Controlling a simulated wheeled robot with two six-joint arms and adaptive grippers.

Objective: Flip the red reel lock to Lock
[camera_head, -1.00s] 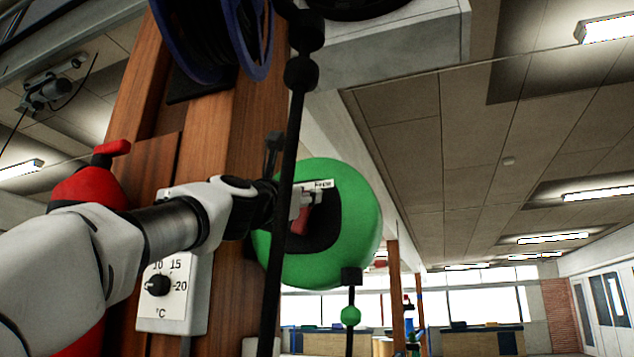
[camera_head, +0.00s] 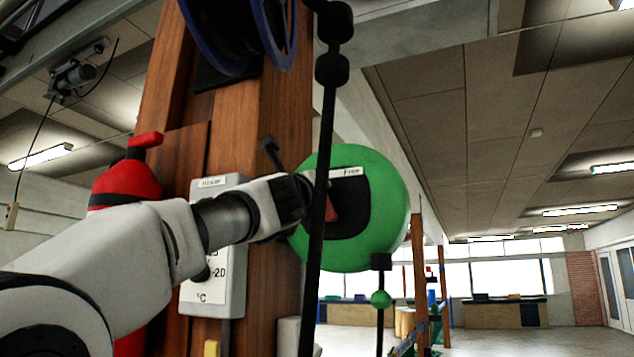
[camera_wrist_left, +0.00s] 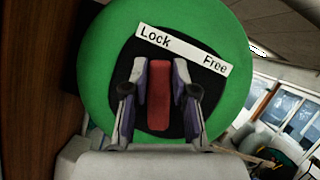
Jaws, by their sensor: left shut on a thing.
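The red reel lock lever (camera_wrist_left: 159,95) sits on the black face of a round green reel housing (camera_wrist_left: 100,45). A white label (camera_wrist_left: 185,50) above it reads Lock at left and Free at right. In the left wrist view my left gripper (camera_wrist_left: 158,85) has one finger on each side of the lever and is shut on it. The head view shows the green housing (camera_head: 385,215) and part of the red lever (camera_head: 332,208); my left wrist and a black rod hide the fingers there. My right gripper is in neither view.
A black vertical rod (camera_head: 321,170) runs in front of the housing. A wooden post (camera_head: 262,110) carries a white dial panel (camera_head: 225,293) behind my arm. A red cylinder (camera_head: 128,180) stands at left. A green bead (camera_head: 381,299) hangs below the housing.

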